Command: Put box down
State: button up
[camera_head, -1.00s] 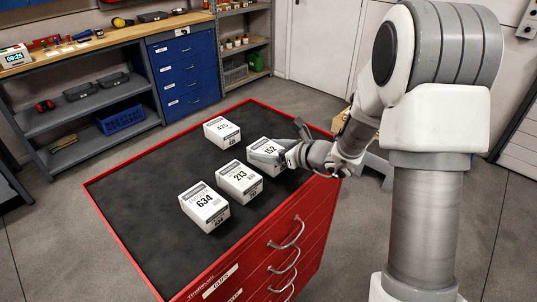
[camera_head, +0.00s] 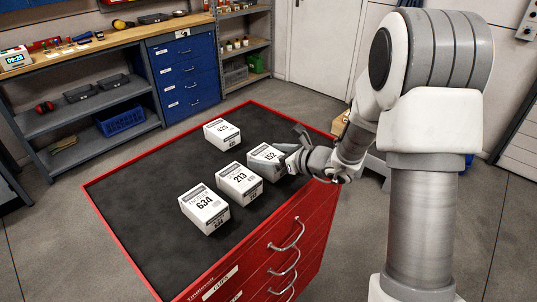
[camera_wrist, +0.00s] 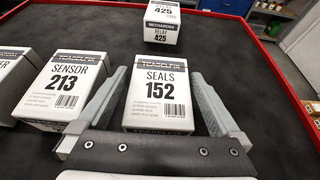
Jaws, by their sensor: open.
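The white box marked 152 (camera_head: 265,156) sits on the black top of the red cabinet (camera_head: 150,197). In the wrist view the box reads SEALS 152 (camera_wrist: 159,92). My gripper (camera_head: 293,147) is at its right side in the head view. In the wrist view my gripper (camera_wrist: 158,105) has its fingers spread either side of the box, with gaps between fingers and box. Its left finger is close to the box marked 213 (camera_wrist: 66,88).
Boxes 213 (camera_head: 239,182) and 634 (camera_head: 204,208) stand in front of box 152, and box 425 (camera_head: 222,133) stands behind it. The left part of the cabinet top is clear. A workbench (camera_head: 110,40) stands at the back left.

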jog(key=v, duration=1)
jog(key=shift+d+r, duration=0.15)
jog(key=shift+d, duration=0.05)
jog(key=shift+s+d+r+p, duration=0.25)
jog(key=shift+s+d+p, duration=0.05)
jog(key=shift+s, duration=0.2)
jog(key=s+a+r+n+g, duration=0.3)
jog(key=s+n, duration=0.4)
jog(key=s+a+r+n+g, duration=0.3)
jog(key=s+n, duration=0.3)
jog(key=n, duration=0.1)
jog(key=s+d+r+n+t+h, duration=0.2)
jog(key=s+d+r+n+h, duration=0.2)
jog(key=s+d+n+h, duration=0.5)
jog(key=s+n, duration=0.1)
jog(key=n, duration=0.3)
jog(key=shift+s+d+r+h, duration=0.15)
jog(key=shift+s+d+h, duration=0.05)
jog(key=shift+d+h, duration=0.15)
